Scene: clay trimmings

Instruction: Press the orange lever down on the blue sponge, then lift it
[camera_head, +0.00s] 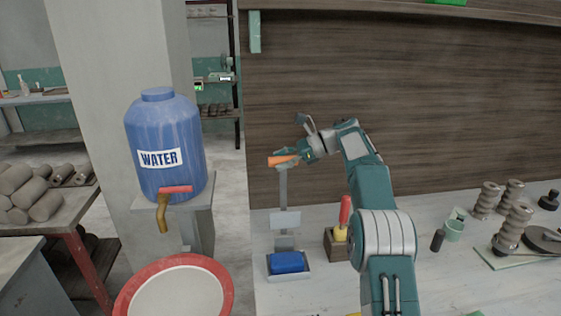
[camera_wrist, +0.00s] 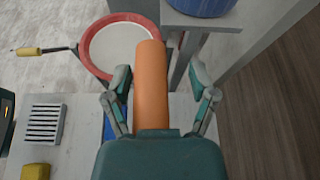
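The orange lever (camera_head: 282,160) sticks out at the top of a grey metal stand (camera_head: 283,190) on the bench. The blue sponge (camera_head: 287,262) lies in a shallow grey tray at the foot of the stand, well below the lever. My gripper (camera_head: 299,143) is at the lever's height, close against it in the head view. In the wrist view the orange lever (camera_wrist: 151,85) runs between the two spread fingers of my gripper (camera_wrist: 160,78), with a gap on each side. A blue strip beside the lever there may be the sponge, mostly hidden.
A wooden block (camera_head: 338,245) with a red-handled tool stands right of the stand. A blue water barrel (camera_head: 165,125) with a tap is at the left, above a red-rimmed basin (camera_head: 178,292). Coiled clay pieces (camera_head: 513,230) stand at the right. A dark wooden wall is behind.

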